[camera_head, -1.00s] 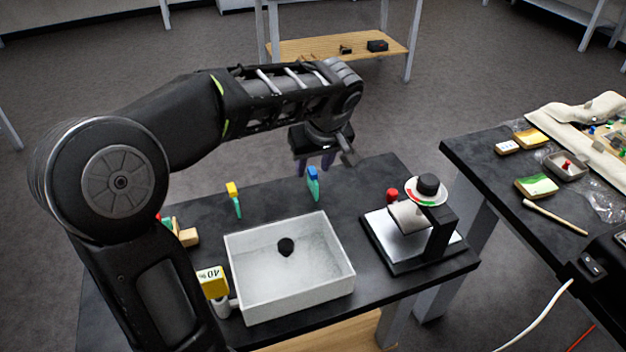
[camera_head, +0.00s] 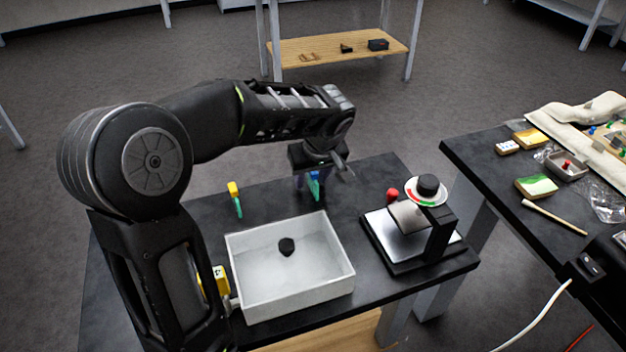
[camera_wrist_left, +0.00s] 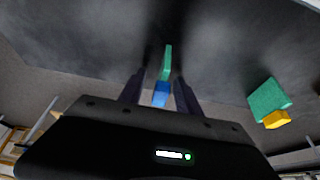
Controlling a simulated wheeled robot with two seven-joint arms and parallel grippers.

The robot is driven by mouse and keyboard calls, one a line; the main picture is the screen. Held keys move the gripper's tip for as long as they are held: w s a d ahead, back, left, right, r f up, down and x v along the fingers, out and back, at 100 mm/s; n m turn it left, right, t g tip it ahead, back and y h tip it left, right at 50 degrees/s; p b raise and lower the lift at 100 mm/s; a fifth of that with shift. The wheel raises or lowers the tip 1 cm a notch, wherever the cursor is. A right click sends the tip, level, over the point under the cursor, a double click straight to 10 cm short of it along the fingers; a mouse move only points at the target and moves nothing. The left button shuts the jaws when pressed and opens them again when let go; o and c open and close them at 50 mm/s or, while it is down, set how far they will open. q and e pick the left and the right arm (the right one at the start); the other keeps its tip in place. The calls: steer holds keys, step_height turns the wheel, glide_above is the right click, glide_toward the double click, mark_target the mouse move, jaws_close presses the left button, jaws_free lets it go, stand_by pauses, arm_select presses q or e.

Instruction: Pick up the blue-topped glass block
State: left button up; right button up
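The blue-topped block (camera_head: 315,187) stands upright on the dark table behind the white tray, with a green-teal body and a blue top. My left gripper (camera_head: 307,183) is lowered over it from above and partly hides its top. In the left wrist view the block's blue top (camera_wrist_left: 161,95) lies between my two dark, spread fingers (camera_wrist_left: 160,82), and a gap shows beside it. The gripper looks open; the block still stands on the table. My right gripper is not in view.
A yellow-topped green block (camera_head: 235,198) stands to the left. A scale-like device (camera_head: 437,232) and a red object (camera_head: 392,195) are to the right. A yellow item (camera_head: 220,280) is partly behind my arm.

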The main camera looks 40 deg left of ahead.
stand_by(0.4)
arm_select(q)
jaws_close()
stand_by(0.4)
